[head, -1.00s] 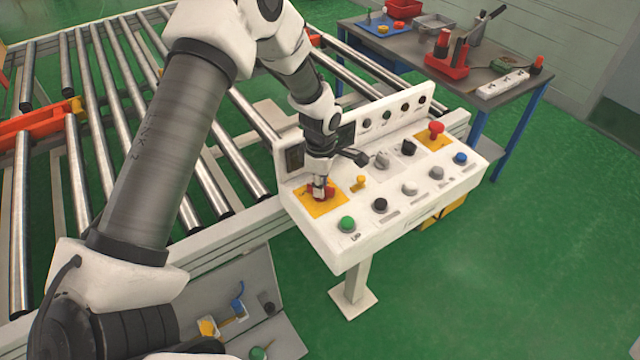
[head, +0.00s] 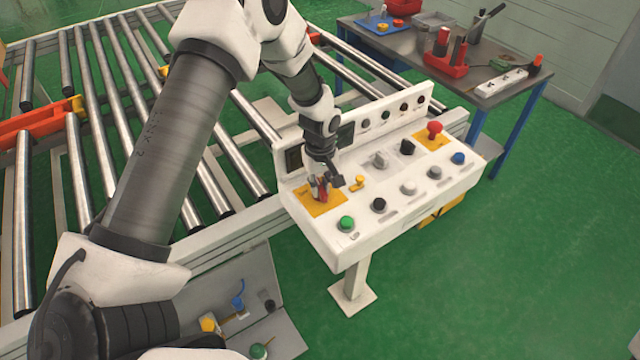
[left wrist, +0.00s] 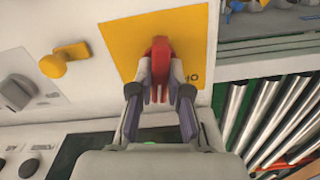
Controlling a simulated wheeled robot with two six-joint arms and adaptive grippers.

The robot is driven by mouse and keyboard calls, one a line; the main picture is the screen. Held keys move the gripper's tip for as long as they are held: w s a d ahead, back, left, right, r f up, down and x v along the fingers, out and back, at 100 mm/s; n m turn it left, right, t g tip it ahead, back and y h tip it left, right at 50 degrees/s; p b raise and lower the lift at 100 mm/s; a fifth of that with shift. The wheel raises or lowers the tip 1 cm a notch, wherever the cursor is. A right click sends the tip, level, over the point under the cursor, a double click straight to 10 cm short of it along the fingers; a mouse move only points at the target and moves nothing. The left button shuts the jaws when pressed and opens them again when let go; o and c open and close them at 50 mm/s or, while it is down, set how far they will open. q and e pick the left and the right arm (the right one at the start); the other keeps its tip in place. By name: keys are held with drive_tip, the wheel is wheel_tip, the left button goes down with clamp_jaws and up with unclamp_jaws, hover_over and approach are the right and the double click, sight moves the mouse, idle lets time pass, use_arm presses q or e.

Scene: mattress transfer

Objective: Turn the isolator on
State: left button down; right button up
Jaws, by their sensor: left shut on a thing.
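The isolator is a red rotary handle (left wrist: 160,62) on a yellow square plate (left wrist: 117,38) at the left end of the white control panel. In the head view the red handle (head: 323,193) is partly covered by my left gripper (head: 318,188). In the left wrist view my left gripper (left wrist: 160,85) has its two fingers on either side of the handle, shut on it. The handle's far end shows beyond the fingertips. My right gripper is not in view.
The panel (head: 408,213) carries a yellow knob (head: 357,182), a green button (head: 347,223), a red mushroom button (head: 435,129) and several other knobs close by. A roller conveyor (head: 200,170) lies behind and left. A cluttered workbench (head: 480,60) stands at back right.

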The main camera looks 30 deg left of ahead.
sight(320, 186)
use_arm(q)
drive_tip(key=m, duration=0.6)
drive_tip(key=shift+s+f, duration=0.2)
drive_tip(key=shift+m, duration=0.3)
drive_tip(key=c, duration=1.1)
unclamp_jaws()
drive_tip(key=shift+c, duration=0.2)
drive_tip(key=shift+w, duration=0.15)
drive_tip(key=shift+r, duration=0.1)
drive_tip(key=shift+r, duration=0.15)
wheel_tip(320, 186, up, 12)
drive_tip(key=shift+f, duration=0.2)
